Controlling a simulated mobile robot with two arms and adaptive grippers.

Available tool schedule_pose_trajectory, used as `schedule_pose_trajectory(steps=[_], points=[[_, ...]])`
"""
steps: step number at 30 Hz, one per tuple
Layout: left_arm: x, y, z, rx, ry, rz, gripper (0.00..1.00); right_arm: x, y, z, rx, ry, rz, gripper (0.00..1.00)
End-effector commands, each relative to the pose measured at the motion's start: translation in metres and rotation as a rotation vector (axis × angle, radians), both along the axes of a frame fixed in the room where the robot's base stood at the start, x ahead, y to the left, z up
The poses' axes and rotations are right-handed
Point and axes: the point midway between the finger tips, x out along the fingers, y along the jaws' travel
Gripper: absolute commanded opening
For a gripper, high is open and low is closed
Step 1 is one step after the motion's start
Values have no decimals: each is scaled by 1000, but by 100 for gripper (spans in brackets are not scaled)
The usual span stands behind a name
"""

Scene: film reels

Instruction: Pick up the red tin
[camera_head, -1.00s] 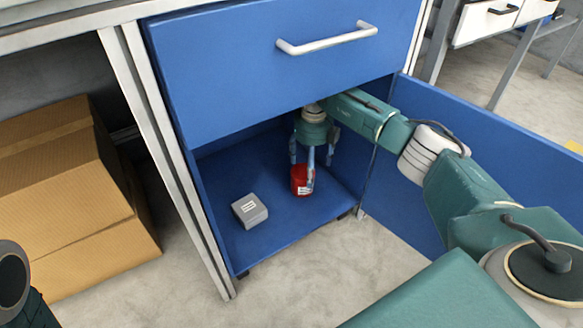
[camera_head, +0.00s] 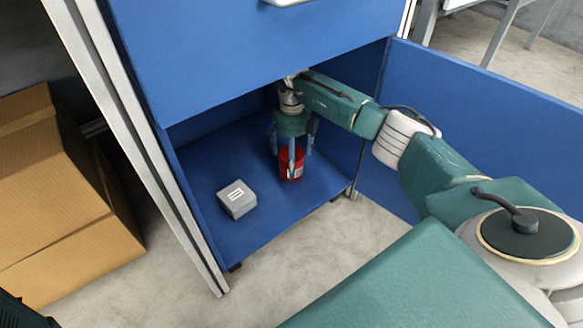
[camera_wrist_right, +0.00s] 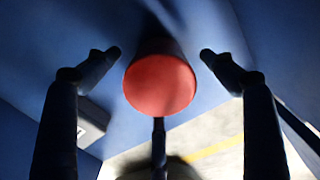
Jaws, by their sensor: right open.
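The red tin (camera_head: 291,164) stands on the floor of the blue cabinet's open lower compartment (camera_head: 262,222). My right gripper (camera_head: 292,157) points down over it, with its fingers spread around the tin's upper part. In the right wrist view, the tin's round red top (camera_wrist_right: 160,84) lies between the open fingers (camera_wrist_right: 160,54), with gaps at both sides. A third finger shows below the tin's top; whether it touches cannot be told. My left gripper is not in view.
A small grey box (camera_head: 237,198) sits left of the tin on the compartment floor. The blue drawer front (camera_head: 262,60) is above the opening. The open blue door (camera_head: 480,120) stands to the right, behind my right arm. Cardboard boxes (camera_head: 55,200) are at the left.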

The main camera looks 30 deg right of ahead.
Motion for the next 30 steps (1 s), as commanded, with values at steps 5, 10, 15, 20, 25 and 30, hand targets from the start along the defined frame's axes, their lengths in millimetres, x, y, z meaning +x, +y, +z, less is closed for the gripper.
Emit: schedule_pose_trajectory(steps=[5,10,15,20,25,30], points=[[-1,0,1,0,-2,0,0,0,0,0,0,-1,0,83],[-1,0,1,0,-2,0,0,0,0,0,0,0,0,61],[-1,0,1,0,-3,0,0,0,0,0,-1,0,0,27],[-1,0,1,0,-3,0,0,0,0,1,-1,-1,-1,26],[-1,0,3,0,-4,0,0,0,-1,4,-1,-1,-1,26],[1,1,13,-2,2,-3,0,1,-1,17,-1,-2,-1,26]])
